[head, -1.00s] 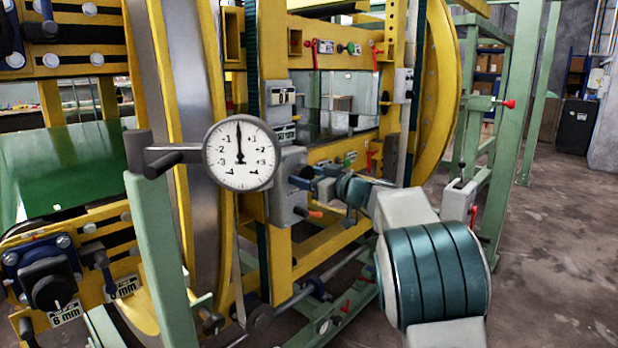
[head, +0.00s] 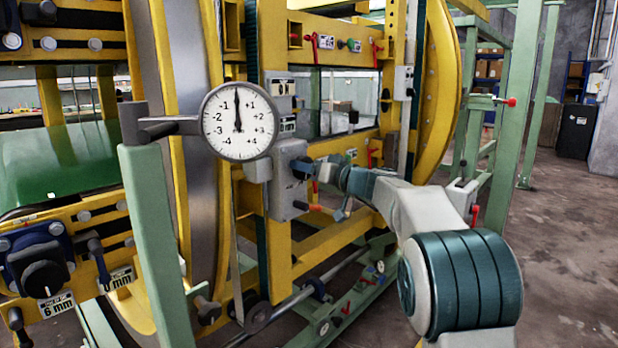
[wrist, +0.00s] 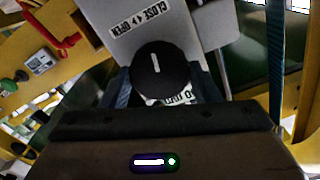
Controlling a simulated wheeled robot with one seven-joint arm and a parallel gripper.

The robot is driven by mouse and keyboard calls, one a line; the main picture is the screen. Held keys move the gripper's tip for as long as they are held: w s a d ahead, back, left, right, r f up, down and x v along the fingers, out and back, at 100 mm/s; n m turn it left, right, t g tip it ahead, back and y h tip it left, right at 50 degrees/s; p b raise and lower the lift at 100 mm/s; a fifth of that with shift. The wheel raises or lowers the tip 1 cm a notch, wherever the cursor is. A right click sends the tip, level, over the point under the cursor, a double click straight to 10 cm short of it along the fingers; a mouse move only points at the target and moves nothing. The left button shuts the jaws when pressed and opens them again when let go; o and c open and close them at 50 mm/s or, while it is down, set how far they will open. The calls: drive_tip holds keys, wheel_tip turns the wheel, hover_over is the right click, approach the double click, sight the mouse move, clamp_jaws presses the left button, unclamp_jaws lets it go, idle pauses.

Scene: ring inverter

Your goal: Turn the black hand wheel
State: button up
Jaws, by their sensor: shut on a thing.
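The black hand wheel (wrist: 160,69) is a round black knob with a white line on its face. In the wrist view it sits between the two fingers of my gripper (wrist: 164,88), which is shut on it. The line stands near upright, tilted slightly. A grey plate (wrist: 185,25) behind it carries a "CLOSE / OPEN" label (wrist: 141,19); another label below the wheel is partly covered. In the head view my gripper (head: 312,168) is at the front of a grey box (head: 287,185) on the yellow frame, and the wheel is mostly hidden there.
A dial gauge (head: 238,122) on a green post (head: 155,235) stands left of the arm, its needle pointing up. An orange-tipped lever (head: 315,208) projects just below my gripper. Another black knob (head: 44,279) is at lower left. Open floor (head: 570,230) lies right.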

drive_tip(key=shift+f+m+p, duration=0.15)
drive_tip(key=shift+m+p, duration=1.15)
drive_tip(key=shift+m, duration=4.75)
drive_tip(key=shift+f+m+p, duration=0.1)
drive_tip(key=shift+m+p, duration=1.2)
drive_tip(key=shift+m, duration=4.75)
drive_tip(key=shift+m, duration=0.3)
drive_tip(key=o, duration=1)
